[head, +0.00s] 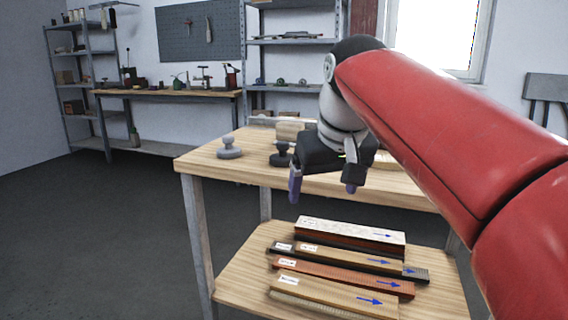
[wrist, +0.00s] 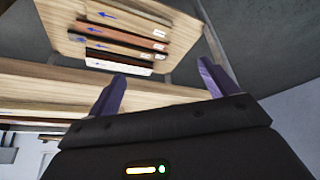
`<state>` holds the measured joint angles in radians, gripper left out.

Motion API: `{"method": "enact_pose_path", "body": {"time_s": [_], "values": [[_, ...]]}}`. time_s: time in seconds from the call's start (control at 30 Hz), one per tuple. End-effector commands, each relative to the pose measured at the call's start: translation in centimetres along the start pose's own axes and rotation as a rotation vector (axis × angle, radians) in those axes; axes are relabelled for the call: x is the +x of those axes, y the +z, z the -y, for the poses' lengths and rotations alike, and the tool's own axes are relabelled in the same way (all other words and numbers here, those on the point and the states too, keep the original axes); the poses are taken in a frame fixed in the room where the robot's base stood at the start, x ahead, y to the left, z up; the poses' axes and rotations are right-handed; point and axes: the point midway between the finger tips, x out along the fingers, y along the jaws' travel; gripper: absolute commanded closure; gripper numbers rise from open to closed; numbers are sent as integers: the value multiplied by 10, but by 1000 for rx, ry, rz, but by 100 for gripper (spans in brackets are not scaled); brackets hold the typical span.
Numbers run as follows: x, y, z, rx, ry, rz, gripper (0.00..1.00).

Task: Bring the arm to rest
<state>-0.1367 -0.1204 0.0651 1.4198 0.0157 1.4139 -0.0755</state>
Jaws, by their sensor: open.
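My gripper (head: 323,187) hangs from my red arm in front of the wooden table (head: 205,163) and above its lower shelf. Its two purple fingers are spread wide apart with nothing between them. In the wrist view my gripper (wrist: 164,90) is also open and empty, with the table edge behind it. My arm reaches in from the right side of the head view, bent down at the wrist.
The lower shelf (head: 245,282) holds several long boards with blue arrows, including a white-topped one (head: 340,230). A grey knobbed object (head: 229,148) and a dark one (head: 281,155) stand on the tabletop. A workbench (head: 165,92) lines the back wall. Floor at left is clear.

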Motion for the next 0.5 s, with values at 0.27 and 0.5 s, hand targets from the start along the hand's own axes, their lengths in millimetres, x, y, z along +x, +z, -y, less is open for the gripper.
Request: {"method": "enact_pose_path", "body": {"time_s": [0.27,0.5], "values": [[47,130,-25,134,63,-32,15],[101,231,-31,226,93,-55,15]]}}
